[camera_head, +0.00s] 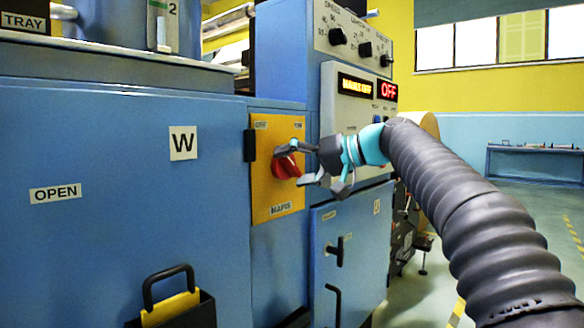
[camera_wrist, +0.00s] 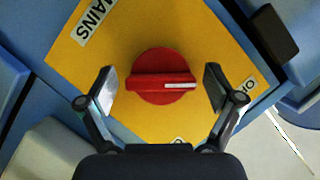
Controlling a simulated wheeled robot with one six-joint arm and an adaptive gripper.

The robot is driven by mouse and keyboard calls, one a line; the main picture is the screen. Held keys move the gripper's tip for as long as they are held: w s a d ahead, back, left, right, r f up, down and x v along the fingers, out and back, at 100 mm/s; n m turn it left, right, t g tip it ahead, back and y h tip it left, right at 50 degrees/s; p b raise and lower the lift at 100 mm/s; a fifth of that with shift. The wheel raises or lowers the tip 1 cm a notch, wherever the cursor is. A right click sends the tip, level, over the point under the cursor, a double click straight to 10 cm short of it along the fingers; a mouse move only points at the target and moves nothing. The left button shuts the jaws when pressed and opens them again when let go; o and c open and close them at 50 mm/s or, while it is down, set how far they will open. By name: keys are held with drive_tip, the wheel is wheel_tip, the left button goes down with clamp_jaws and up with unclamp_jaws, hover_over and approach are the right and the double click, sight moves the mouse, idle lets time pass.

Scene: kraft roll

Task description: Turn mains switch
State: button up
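The mains switch is a round red knob (camera_head: 286,167) with a raised grip bar, set on a yellow panel (camera_head: 272,196) on the blue machine. The panel bears a "MAINS" label at its bottom. In the wrist view the knob (camera_wrist: 162,78) sits between my two fingers, its bar lying across the picture with a white mark at its right end. My gripper (camera_head: 302,163) is in front of the panel. In the wrist view my gripper (camera_wrist: 160,90) is open, with a visible gap between each finger and the knob.
A display (camera_head: 374,88) above right reads "OFF" in red on its right part. Dark knobs (camera_head: 365,48) sit on the panel above. A black latch (camera_head: 250,145) is at the yellow panel's left edge. Door handles (camera_head: 338,250) stick out below right. Open floor lies at the far right.

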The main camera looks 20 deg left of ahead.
drive_tip(key=shift+d, duration=0.1)
drive_tip(key=v, duration=1.1)
drive_tip(key=shift+d+r, duration=0.15)
drive_tip(key=shift+d, duration=0.25)
drive_tip(key=w+d+f+m+t+h, duration=0.25)
drive_tip(key=w+f+m, duration=0.25)
drive_tip(key=f, duration=0.6)
drive_tip(key=s+d+f+m+h, duration=0.25)
drive_tip(key=d+f+h, duration=0.3)
drive_tip(key=f, duration=0.45)
drive_tip(key=s+d+f+h, duration=0.2)
drive_tip(key=s+d+f, duration=0.3)
drive_tip(key=s, duration=0.5)
drive_tip(key=s+d+f+t+h+p, duration=0.1)
drive_tip(key=s+d+f+h, duration=0.1)
drive_tip(key=s+d+f, duration=0.4)
drive_tip(key=s+d+f+h+p, duration=0.1)
drive_tip(key=s+d+f, duration=0.4)
drive_tip(key=s, duration=1)
drive_tip(key=shift+s+d+f+h, duration=0.2)
drive_tip(key=shift+s+d+h, duration=0.25)
drive_tip(key=shift+h, duration=0.45)
